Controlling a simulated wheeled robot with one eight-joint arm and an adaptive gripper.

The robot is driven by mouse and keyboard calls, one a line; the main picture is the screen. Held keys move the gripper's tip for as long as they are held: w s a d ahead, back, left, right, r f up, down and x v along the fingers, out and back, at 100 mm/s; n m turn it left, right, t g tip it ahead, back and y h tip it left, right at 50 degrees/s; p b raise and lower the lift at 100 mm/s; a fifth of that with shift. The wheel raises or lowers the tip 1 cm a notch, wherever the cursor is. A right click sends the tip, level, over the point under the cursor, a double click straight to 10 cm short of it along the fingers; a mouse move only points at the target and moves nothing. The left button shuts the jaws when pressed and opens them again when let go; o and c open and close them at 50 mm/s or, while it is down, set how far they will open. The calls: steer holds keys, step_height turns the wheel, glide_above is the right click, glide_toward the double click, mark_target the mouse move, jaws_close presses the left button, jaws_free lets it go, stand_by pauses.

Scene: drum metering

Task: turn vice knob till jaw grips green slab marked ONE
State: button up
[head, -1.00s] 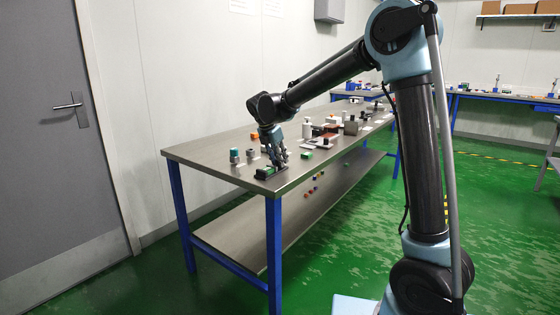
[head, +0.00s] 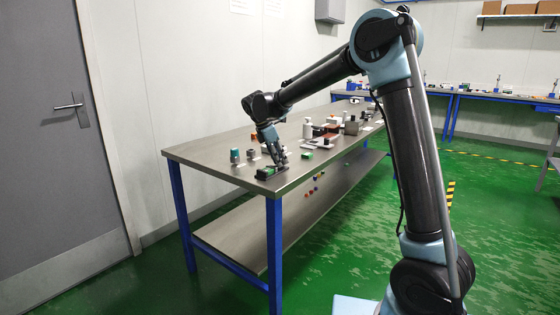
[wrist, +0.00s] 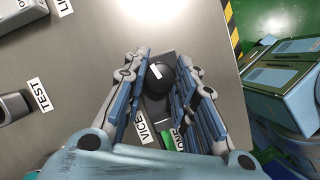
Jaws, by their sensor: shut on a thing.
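The vice (wrist: 157,108) is a dark block near the table's front corner, with a VICE label (wrist: 143,127) beside it. Its round black knob (wrist: 160,80) has a white mark on top. My gripper (wrist: 163,68) is shut on the knob, with fingers on both sides of it in the wrist view. The green slab (wrist: 167,138) lies at the near side of the knob, with a ONE label partly hidden by my right finger. The jaw's contact with the slab is hidden.
A grey part by a TEST label (wrist: 39,94) lies left of the vice in the wrist view. A teal-topped part (head: 235,156) and a small green block (head: 307,156) stand near the gripper. More items stand farther along the table (head: 215,151). The table's edge is close.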

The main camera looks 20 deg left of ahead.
steer(key=shift+a, duration=0.15)
steer(key=o, duration=1.1)
steer(key=shift+c, duration=0.2)
steer(key=v, duration=1.2)
